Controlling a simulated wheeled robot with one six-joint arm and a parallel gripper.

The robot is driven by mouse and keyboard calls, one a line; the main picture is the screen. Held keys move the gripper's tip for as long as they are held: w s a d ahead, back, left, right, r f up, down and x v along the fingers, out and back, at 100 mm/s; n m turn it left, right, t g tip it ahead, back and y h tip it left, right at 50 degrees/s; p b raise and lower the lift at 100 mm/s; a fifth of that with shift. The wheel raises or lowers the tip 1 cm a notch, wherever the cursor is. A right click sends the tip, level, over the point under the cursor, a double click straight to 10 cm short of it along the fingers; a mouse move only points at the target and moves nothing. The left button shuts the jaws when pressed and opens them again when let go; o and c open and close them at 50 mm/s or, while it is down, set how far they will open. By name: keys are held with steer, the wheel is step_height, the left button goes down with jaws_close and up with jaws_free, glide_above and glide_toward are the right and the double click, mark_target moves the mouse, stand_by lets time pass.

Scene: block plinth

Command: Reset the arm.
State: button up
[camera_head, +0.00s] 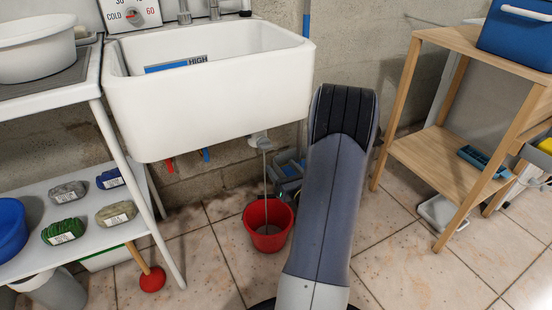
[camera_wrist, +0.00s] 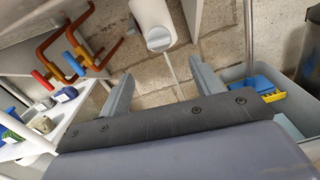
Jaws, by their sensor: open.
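My gripper (camera_wrist: 163,88) shows in the wrist view with its two grey fingers spread apart and nothing between them. Beyond the fingers is the white drain fitting (camera_wrist: 155,25) under the sink, with a thin stream running down from it. I cannot tell how far it is from the fingertips. In the head view my arm rises in front of the wall, right of the red bucket, and its upper link hides the gripper.
A white sink (camera_head: 210,85) hangs on the wall above a red bucket (camera_head: 268,225). A white shelf unit (camera_head: 50,255) stands left, a wooden shelf (camera_head: 435,160) right. Copper-coloured pipes (camera_wrist: 85,50) and a grey crate (camera_wrist: 285,105) show beside my fingers. Tiled floor is clear at front right.

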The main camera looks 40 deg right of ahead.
steer(key=shift+s+a, duration=0.2)
steer(key=shift+s, duration=0.45)
steer(key=b+x, duration=0.2)
steer(key=x, duration=0.8)
steer(key=shift+w+d, duration=0.2)
steer(key=shift+w, duration=0.15)
steer(key=shift+m, duration=0.3)
